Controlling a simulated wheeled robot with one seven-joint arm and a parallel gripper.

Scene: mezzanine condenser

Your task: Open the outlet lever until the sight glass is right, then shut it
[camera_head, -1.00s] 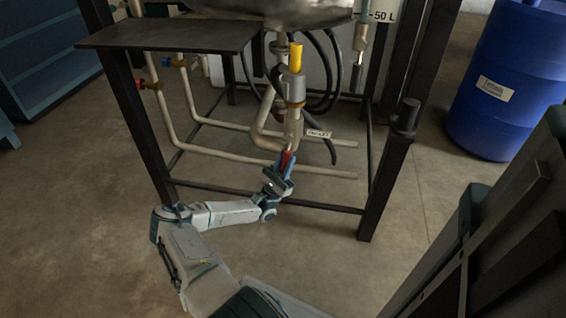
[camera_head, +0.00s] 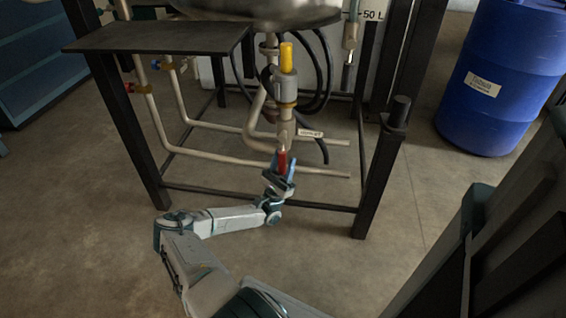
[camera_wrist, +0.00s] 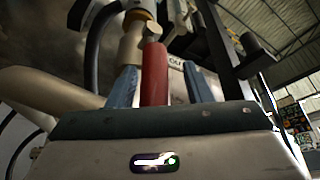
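The red outlet lever (camera_head: 282,161) hangs down at the lower end of the outlet pipe under the tank, beside a small white label (camera_head: 310,134). It also shows upright in the wrist view (camera_wrist: 154,75). My gripper (camera_head: 282,168) is at the lever, with one blue finger on each side of it. In the wrist view my gripper (camera_wrist: 160,88) is open, with a visible gap between the lever and each finger. A slim vertical tube (camera_head: 351,35) beside the "50 L" plate may be the sight glass; its level is too small to read.
A yellow part (camera_head: 286,57) sits above a grey fitting (camera_head: 284,90) on the same pipe. Dark frame legs (camera_head: 378,185) and a flat shelf (camera_head: 160,38) surround the pipework. A blue drum (camera_head: 500,80) stands at right. The floor in front is clear.

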